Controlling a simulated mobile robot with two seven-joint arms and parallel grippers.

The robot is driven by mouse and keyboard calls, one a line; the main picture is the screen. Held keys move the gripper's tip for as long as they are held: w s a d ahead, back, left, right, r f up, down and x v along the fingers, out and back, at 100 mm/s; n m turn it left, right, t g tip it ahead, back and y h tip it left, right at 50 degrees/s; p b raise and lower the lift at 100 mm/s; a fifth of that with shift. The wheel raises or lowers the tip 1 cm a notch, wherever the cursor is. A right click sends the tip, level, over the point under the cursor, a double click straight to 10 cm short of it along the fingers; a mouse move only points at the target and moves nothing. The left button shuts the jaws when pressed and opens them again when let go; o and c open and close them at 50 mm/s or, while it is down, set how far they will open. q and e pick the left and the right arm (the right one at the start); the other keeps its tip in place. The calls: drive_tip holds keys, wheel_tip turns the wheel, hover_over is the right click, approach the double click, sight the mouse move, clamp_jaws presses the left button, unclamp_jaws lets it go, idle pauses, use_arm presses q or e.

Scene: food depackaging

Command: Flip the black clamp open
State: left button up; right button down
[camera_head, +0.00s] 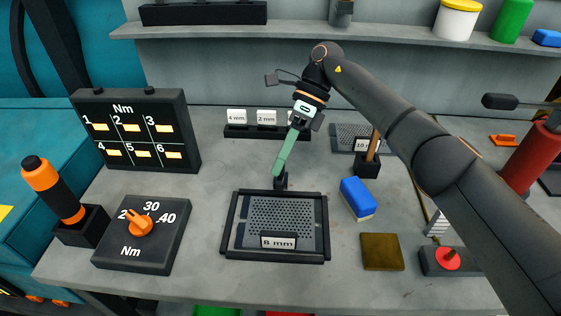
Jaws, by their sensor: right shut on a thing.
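The black clamp (280,182) stands at the back edge of a black frame (229,222) that holds a grey perforated plate (270,215) labelled 8 mm. A long pale green bar (285,155) slants from the clamp up to my right gripper. My right gripper (299,123) is shut on the bar's upper end, above and behind the frame. The bar's lower end meets the clamp in the picture; I cannot tell whether they are joined. The fingertips are small and partly hidden. My left gripper is not in view.
Right of the frame are a blue sponge (357,197), a brown block (381,252) and a red-button box (450,261). Left are a torque dial box (142,247), an orange-handled tool (52,190) and an Nm panel (137,130). Labelled plates (266,132) stand behind.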

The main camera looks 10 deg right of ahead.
sight(281, 185)
drive_tip(key=shift+w+r, duration=0.15)
idle(0.4)
drive_tip(key=c, duration=0.6)
unclamp_jaws()
wheel_tip(281, 185, up, 3)
drive_tip(key=shift+r+b, duration=0.1)
drive_tip(key=shift+b, duration=0.5)
drive_tip(key=s+a+r+b, duration=0.1)
drive_tip(key=s+r+b, duration=0.1)
drive_tip(key=s+r, duration=0.7)
drive_tip(key=s, duration=0.5)
drive_tip(key=shift+a+r+b, duration=0.35)
drive_tip(key=shift+b, duration=0.05)
